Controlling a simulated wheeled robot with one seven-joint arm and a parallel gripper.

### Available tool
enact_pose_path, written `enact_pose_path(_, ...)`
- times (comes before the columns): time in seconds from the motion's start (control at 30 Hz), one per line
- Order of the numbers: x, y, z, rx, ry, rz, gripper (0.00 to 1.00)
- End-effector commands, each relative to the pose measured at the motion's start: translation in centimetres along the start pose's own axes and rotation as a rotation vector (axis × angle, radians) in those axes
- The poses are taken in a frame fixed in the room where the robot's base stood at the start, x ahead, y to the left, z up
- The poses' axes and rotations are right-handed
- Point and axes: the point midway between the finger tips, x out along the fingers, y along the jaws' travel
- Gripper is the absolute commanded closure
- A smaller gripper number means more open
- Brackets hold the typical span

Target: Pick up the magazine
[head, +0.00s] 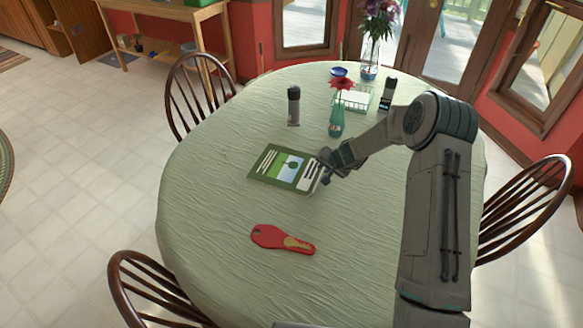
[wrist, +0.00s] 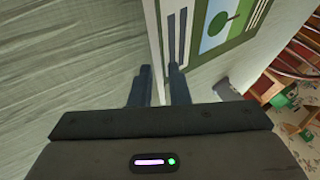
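The magazine (head: 284,168) is dark green with a picture of a tree and pale text blocks. It lies on the table in the head view, in front of the green bottle. It also shows at the top of the wrist view (wrist: 222,30), its pale page edge running down between my fingers. My gripper (head: 325,168) is at the magazine's right edge, with one finger on each side of it. In the wrist view my gripper (wrist: 160,80) has its fingers close together, seemingly shut on that edge. The fingertips' contact is small and hard to make out.
The round table (head: 205,200) has a pale green cloth. A red object (head: 268,237) lies in front of the magazine. The table's left side is clear.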

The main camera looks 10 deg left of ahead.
Motion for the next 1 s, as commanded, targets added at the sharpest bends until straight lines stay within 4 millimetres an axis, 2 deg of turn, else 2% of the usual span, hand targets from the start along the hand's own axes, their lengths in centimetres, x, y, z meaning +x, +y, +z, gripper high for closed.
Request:
enact_pose_path(0.13,1.6,-0.1,-0.1,0.000,-0.002,0.000,0.84)
enact_pose_path(0.3,2.5,0.0,-0.1,-0.001,-0.001,0.000,0.84)
enact_pose_path(0.53,2.7,0.0,-0.1,-0.001,0.000,0.000,0.84)
enact_pose_path(0.57,2.7,0.0,-0.1,-0.001,0.000,0.000,0.87)
enact_pose_path(0.6,2.7,0.0,-0.1,-0.001,0.000,0.000,0.98)
enact_pose_path(0.63,2.7,0.0,-0.1,-0.001,0.000,0.000,1.00)
enact_pose_path(1.0,2.6,0.0,-0.1,-0.002,0.001,0.000,1.00)
